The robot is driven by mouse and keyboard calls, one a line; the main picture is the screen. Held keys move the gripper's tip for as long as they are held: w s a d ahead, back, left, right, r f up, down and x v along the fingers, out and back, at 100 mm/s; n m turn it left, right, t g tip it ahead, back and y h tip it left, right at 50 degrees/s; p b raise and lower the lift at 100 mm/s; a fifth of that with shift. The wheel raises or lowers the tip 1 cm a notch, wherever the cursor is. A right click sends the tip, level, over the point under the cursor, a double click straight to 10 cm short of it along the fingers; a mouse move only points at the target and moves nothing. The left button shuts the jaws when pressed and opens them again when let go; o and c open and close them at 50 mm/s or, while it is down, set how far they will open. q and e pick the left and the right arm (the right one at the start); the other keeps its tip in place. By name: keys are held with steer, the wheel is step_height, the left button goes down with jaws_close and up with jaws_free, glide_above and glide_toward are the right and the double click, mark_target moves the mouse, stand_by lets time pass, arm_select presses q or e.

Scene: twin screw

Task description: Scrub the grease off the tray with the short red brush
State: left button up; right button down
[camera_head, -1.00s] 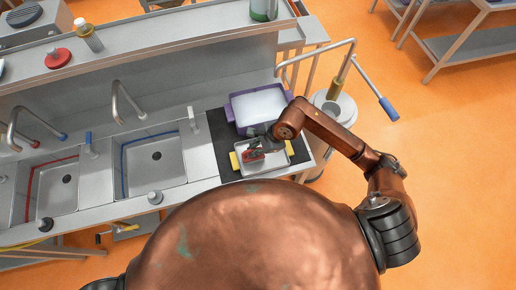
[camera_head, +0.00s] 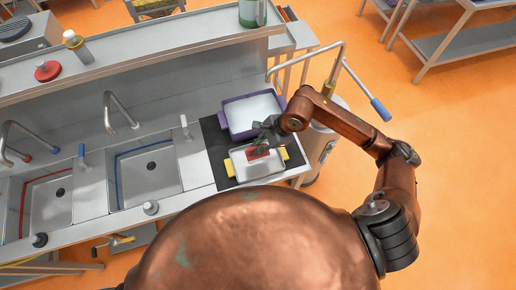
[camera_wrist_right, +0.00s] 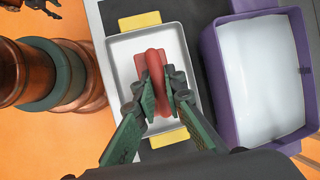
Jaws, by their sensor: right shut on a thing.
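The red brush (camera_wrist_right: 165,75) is held in my right gripper (camera_wrist_right: 163,85), whose green-padded fingers are shut on its raised grip. It is over the white tray (camera_wrist_right: 121,55), with its bristles hidden underneath, so I cannot tell whether they touch the tray. In the head view the brush (camera_head: 258,153) shows as a red patch below my right gripper (camera_head: 262,146), over the far part of the tray (camera_head: 258,171). No grease is clearly visible on the tray. Dark fingers, seemingly my left gripper (camera_wrist_right: 42,6), show at the wrist view's top edge.
Yellow holders (camera_wrist_right: 140,21) grip both ends of the tray on a dark mat (camera_head: 222,170). A purple tub (camera_head: 227,118) with white contents stands just behind. Two sinks (camera_head: 147,170) lie left.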

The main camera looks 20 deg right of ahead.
steer(key=shift+r+p, duration=0.35)
steer(key=shift+r, duration=0.85)
